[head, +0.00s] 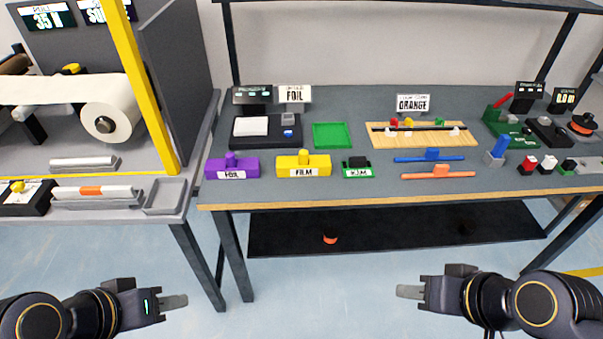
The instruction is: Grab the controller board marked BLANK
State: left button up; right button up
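No label that I can read says BLANK. A small green board (357,168) with a black block on top lies near the front edge of the bench; its white label is too small to read surely. A purple block (231,167) marked FOIL and a yellow block (303,165) marked FILM stand left of it. My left gripper (172,302) is over the floor at the lower left, and my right gripper (410,291) is over the floor at the lower right. Both are apart from the bench and hold nothing visible; their finger gap cannot be made out.
The bench (225,195) holds an empty green tray (333,135), a wooden board (385,140) with a sign ORANGE, and blue (428,159) and orange (437,176) bars. Several small devices crowd its right end. A conveyor machine with a yellow post (140,85) stands left.

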aim_at(357, 167)
jog(key=i+j+z, duration=0.1)
jog(key=i+j, duration=0.15)
jog(key=i, duration=0.3)
jog(key=i+j, duration=0.3)
jog(key=i, duration=0.2)
jog(key=z, duration=0.05)
